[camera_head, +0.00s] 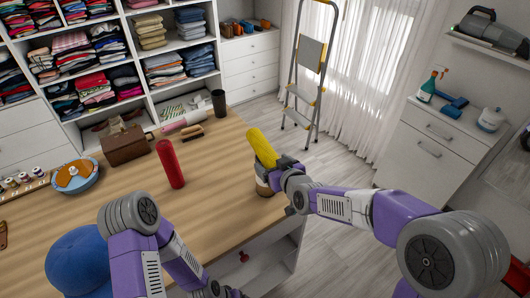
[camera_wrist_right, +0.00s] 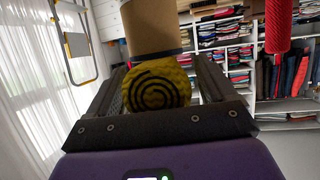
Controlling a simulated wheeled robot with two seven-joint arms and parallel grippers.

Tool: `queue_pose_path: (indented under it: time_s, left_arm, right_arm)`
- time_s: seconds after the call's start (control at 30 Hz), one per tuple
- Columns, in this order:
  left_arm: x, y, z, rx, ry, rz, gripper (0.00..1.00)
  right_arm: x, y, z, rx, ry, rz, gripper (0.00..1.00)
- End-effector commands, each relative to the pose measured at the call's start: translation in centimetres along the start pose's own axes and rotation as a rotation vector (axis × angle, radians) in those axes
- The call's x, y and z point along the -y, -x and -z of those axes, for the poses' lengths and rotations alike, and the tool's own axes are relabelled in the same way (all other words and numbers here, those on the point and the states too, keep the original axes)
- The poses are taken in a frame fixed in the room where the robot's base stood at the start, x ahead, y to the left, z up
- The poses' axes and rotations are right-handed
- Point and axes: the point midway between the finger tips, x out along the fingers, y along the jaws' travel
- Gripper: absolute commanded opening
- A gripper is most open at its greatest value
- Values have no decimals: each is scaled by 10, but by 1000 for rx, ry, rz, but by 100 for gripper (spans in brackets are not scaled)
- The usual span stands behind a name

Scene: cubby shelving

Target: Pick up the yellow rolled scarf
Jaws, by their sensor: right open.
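The yellow rolled scarf (camera_head: 261,145) leans at a tilt near the table's right edge. Its spiral end (camera_wrist_right: 157,93) faces the camera in the right wrist view. My right gripper (camera_head: 277,166) is open at the scarf's lower part. In the right wrist view its two fingers (camera_wrist_right: 160,85) stand on either side of the scarf's end; whether they touch it I cannot tell. The lower part of the scarf is hidden by the gripper in the head view. My left arm is low in the head view, with only a dark part of its gripper (camera_head: 214,290) at the bottom edge.
A tan cylindrical container (camera_head: 263,187) stands right by the scarf and gripper. A red roll (camera_head: 170,164) stands on the wooden table (camera_head: 215,200). A brown box (camera_head: 125,146), a blue round dish (camera_head: 90,184) and a dark cup (camera_head: 219,103) are farther off. A stepladder (camera_head: 308,75) stands beyond.

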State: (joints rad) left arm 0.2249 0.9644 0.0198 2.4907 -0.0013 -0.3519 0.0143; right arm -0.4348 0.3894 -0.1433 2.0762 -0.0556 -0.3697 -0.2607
Motion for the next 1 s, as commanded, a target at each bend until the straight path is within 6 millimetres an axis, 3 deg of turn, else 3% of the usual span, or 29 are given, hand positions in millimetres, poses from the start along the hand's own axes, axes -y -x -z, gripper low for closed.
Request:
queue_pose_path:
  time_s: [0.17,0.57,0.83,1.0]
  left_arm:
    - [0,0,0,0,0,0,84]
    - [0,0,0,0,0,0,84]
    - [-1,2,0,0,0,0,84]
    - [-4,10,0,0,0,0,84]
  right_arm:
    - [0,0,0,0,0,0,81]
    - [0,0,1,-2,0,0,20]
    - [0,3,6,-3,0,0,18]
    - [0,14,35,-7,0,0,18]
